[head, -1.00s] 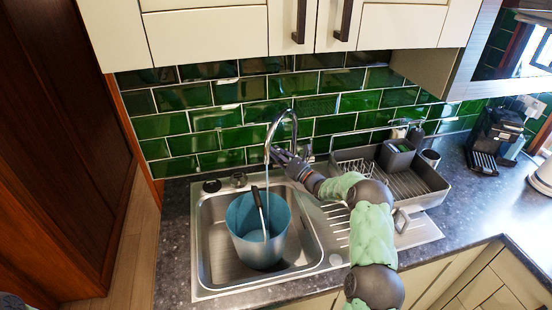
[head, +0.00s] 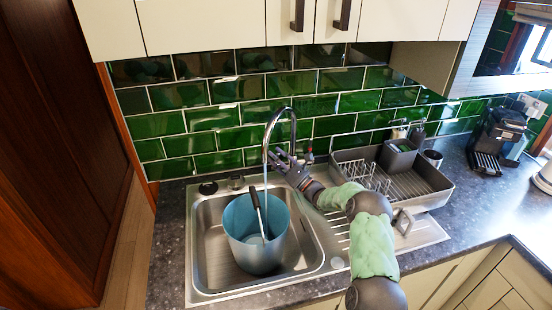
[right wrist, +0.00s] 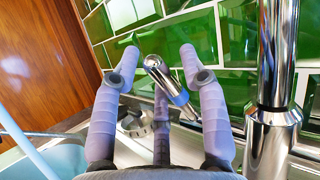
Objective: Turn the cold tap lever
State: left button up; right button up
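The chrome tap (head: 293,125) arches over the sink, and its column (right wrist: 272,110) stands at the right in the right wrist view. The cold tap lever (right wrist: 164,76) is a short chrome bar with a blue ring, slanting up to the left. My right gripper (right wrist: 158,54) is open, with fingers on either side of the lever; whether any finger touches it I cannot tell. In the head view my right gripper (head: 286,162) is behind the spout and hides the cold lever. A red-marked lever (head: 310,157) shows just right of it. My left gripper is out of view.
A blue bucket (head: 238,228) with a dark-handled utensil (head: 257,207) stands in the steel sink (head: 205,270). A thin pale stream runs from the spout into it. A grey dish rack (head: 435,187) stands right of my arm. Green tiles (head: 235,112) close off the back.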

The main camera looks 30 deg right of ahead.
jog(key=shift+r, duration=0.15)
notch_tip(320, 180, up, 10)
jog(key=shift+f, duration=0.15)
dwell(0.5)
